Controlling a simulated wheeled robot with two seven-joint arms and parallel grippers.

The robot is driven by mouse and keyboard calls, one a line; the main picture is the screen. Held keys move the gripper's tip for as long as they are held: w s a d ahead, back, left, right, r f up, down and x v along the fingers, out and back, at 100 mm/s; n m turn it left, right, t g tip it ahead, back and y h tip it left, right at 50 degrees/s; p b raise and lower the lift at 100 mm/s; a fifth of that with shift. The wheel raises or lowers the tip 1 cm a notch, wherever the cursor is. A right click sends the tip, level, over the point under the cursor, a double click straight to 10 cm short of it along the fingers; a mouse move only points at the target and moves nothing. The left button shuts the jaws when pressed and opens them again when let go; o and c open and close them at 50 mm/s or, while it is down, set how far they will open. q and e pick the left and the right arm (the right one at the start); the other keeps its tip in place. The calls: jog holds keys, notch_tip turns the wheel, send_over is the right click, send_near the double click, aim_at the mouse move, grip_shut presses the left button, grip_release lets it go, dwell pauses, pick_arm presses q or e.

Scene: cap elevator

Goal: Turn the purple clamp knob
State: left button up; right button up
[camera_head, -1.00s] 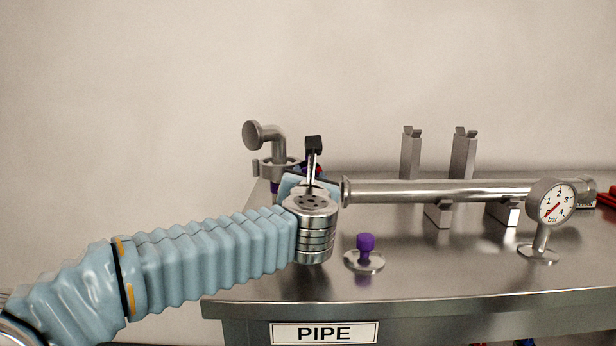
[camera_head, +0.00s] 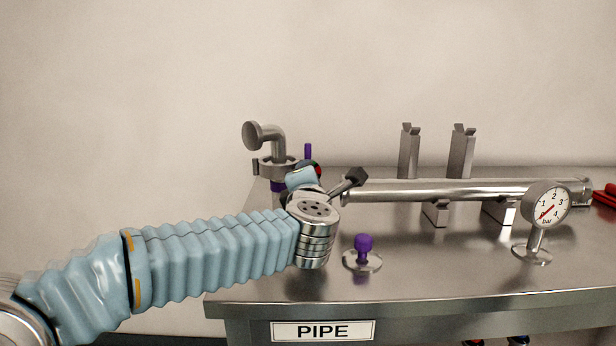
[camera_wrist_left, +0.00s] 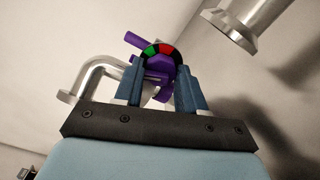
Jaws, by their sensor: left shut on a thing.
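The purple clamp knob (camera_wrist_left: 149,66) is in the middle of the left wrist view, between the two blue fingers of my left gripper (camera_wrist_left: 161,72). The fingers are closed on it. A dial with green, red and black sections (camera_wrist_left: 158,49) sits behind the knob, and a purple bar (camera_wrist_left: 135,41) sticks out to its upper left. In the head view, the purple bar (camera_head: 308,151) stands upright beside the metal clamp ring (camera_head: 275,167) around the bent pipe. There my wrist hides the fingers and most of the knob. My right gripper is not in view.
A straight pipe (camera_head: 430,191) lies on supports to the right of my wrist. A purple-knobbed post (camera_head: 364,246) stands in front, near my wrist. A pressure gauge (camera_head: 547,204) stands at the right. The metal table's (camera_head: 430,275) front middle is clear.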

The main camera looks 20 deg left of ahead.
pick_arm(q)
jog(key=m, duration=0.4)
jog(key=shift+d+f+m, duration=0.15)
jog(key=shift+f+m, duration=0.1)
jog(key=shift+m, duration=0.05)
jog(key=shift+f+m, duration=0.1)
jog(key=shift+m, duration=1.9)
jog(key=o, duration=1)
jog(key=shift+s+r, duration=0.15)
jog(key=shift+r, duration=0.05)
jog(key=b+v, duration=0.1)
jog(key=v, duration=1.2)
jog(key=shift+s+d, duration=0.1)
jog(key=shift+s, duration=0.15)
